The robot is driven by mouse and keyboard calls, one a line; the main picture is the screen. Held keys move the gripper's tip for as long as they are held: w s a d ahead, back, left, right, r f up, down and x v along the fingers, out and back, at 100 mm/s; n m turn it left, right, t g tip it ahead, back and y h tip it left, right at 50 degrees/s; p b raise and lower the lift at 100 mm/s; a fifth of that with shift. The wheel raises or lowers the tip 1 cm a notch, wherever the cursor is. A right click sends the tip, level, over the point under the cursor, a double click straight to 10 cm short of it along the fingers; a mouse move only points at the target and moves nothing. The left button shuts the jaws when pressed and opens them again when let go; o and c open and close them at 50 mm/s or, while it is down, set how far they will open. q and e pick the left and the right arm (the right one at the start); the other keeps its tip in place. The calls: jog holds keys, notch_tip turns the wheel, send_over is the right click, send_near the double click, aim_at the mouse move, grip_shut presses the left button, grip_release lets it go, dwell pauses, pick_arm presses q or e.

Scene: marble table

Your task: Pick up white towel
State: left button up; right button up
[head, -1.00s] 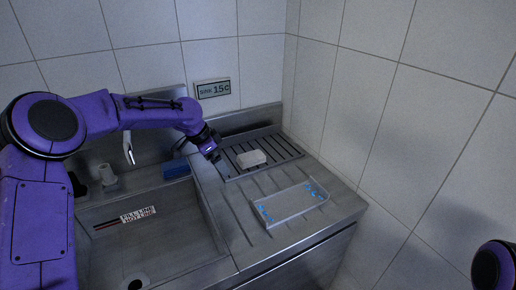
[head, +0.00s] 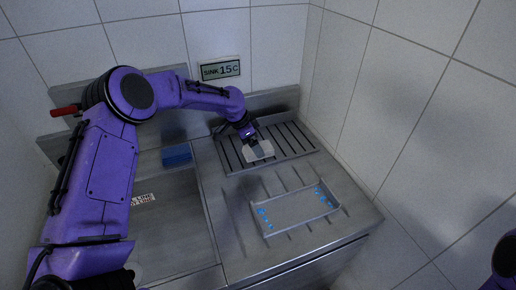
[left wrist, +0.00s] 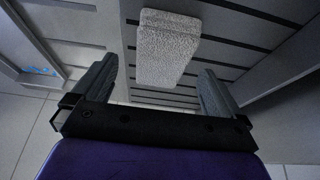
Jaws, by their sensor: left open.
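The white towel (head: 262,151) is a small pale block lying on the slatted drain rack behind the tray. In the left wrist view the towel (left wrist: 166,48) looks textured and lies ahead, between the lines of the two fingers. My left gripper (head: 254,143) is at the towel in the head view, partly over it. In the left wrist view the left gripper (left wrist: 155,88) is open, with a finger on each side and nothing clamped. The towel rests on the rack. My right gripper is not in view; only part of my right arm shows at the lower right edge.
A clear tray (head: 293,226) with blue marks sits on the ridged steel drainboard in front of the rack (head: 298,141). A blue block (head: 177,154) lies behind the sink basin (head: 170,220). Tiled walls close off the back and right. A sign (head: 220,70) hangs behind.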

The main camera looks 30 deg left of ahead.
pick_arm(q)
jog(key=x, duration=0.3)
jog(key=shift+w, duration=0.4)
jog(key=shift+f, duration=0.15)
jog(key=shift+s+r, duration=0.25)
jog(key=shift+s, duration=0.1)
jog(key=shift+w+f, duration=0.1)
jog(key=c, duration=1.1)
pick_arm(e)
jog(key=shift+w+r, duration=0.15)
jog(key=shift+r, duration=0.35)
